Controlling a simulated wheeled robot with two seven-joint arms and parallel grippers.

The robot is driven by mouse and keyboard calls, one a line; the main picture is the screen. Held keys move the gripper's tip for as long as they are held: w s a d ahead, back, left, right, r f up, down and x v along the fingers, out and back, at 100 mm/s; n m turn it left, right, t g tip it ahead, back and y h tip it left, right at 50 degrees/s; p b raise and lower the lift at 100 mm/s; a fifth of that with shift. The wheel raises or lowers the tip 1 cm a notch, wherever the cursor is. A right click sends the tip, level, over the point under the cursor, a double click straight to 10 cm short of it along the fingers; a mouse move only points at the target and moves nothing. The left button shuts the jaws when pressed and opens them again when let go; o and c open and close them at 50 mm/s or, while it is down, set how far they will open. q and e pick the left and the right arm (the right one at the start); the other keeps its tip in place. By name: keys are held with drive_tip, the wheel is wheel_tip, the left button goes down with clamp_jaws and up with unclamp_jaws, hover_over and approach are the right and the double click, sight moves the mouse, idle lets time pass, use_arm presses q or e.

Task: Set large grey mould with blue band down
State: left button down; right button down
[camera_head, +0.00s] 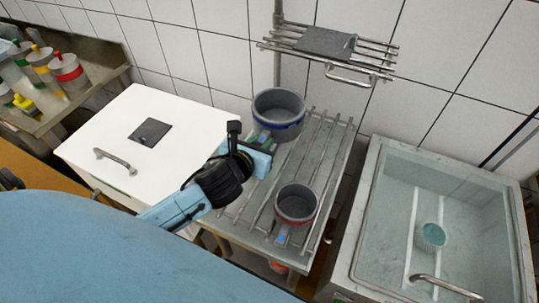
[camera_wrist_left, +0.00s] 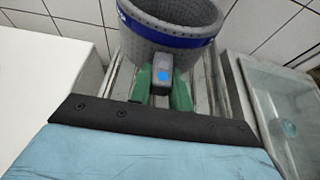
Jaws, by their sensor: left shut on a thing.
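The large grey mould with a blue band (camera_head: 279,109) is at the back of the slatted metal rack, over its far left part. In the left wrist view the mould (camera_wrist_left: 172,25) is upright, with its grey tab between green fingertips. My left gripper (camera_head: 262,141) is shut on that tab, on the near side of the mould. I cannot tell whether the mould's base touches the slats. My right gripper is not in view.
A grey mould with a red band (camera_head: 296,203) stands at the rack's near end. Bare slats of the rack (camera_head: 318,150) lie between the moulds. A white chest (camera_head: 185,125) is left, a sink (camera_head: 370,215) right. A wall shelf (camera_head: 290,43) hangs above.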

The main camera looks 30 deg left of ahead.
use_arm(q)
drive_tip(key=shift+f+b, duration=0.5)
drive_tip(key=shift+f, duration=2.3)
drive_tip(key=shift+f, duration=0.15)
drive_tip(key=c, duration=1.3)
unclamp_jaws()
drive_tip(key=shift+s+r, duration=0.2)
drive_tip(key=v, duration=1.1)
drive_tip(key=shift+s, duration=0.25)
